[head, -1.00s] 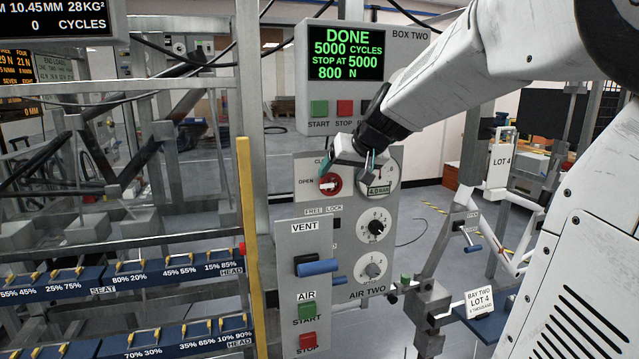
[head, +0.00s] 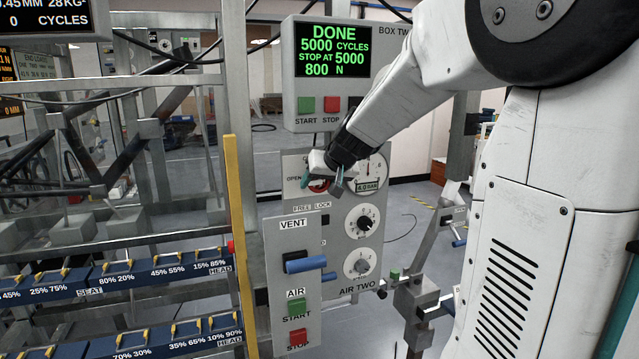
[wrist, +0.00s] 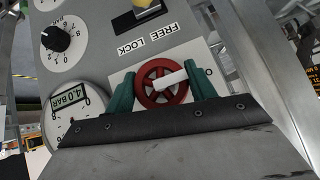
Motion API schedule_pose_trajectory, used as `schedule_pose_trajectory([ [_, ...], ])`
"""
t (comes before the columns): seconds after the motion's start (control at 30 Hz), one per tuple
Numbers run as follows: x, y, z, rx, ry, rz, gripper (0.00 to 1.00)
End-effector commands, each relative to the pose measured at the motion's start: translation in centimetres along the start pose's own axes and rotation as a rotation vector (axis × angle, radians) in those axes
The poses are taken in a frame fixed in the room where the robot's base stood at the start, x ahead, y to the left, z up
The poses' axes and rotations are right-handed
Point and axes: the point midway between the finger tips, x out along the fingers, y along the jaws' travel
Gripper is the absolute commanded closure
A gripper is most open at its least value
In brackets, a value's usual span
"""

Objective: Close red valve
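The red valve (wrist: 153,93) is a round red handwheel with a white bar across it, on a grey panel. In the wrist view the bar points right, toward the partly hidden "OPEN" label. In the head view the valve (head: 318,187) is partly covered by my gripper (head: 322,184). My gripper is open, its two teal fingers apart on either side of the wheel, as the wrist view shows (wrist: 163,88). I cannot tell whether the fingers touch the rim. The gauge (head: 367,172) beside the valve reads 4.0 bar.
Below the valve are a free/lock switch and two black-and-grey knobs (head: 361,222). A vent panel (head: 293,240) with a blue lever (head: 305,264) stands lower left. A yellow post (head: 239,230) rises farther left. A control box (head: 305,50) hangs above.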

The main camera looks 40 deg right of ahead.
Motion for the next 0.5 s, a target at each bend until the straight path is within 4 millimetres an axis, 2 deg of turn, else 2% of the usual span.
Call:
schedule_pose_trajectory([
  [0.5, -0.03, 0.08, 0.02, 0.082, -0.001, -0.08, 0.68],
])
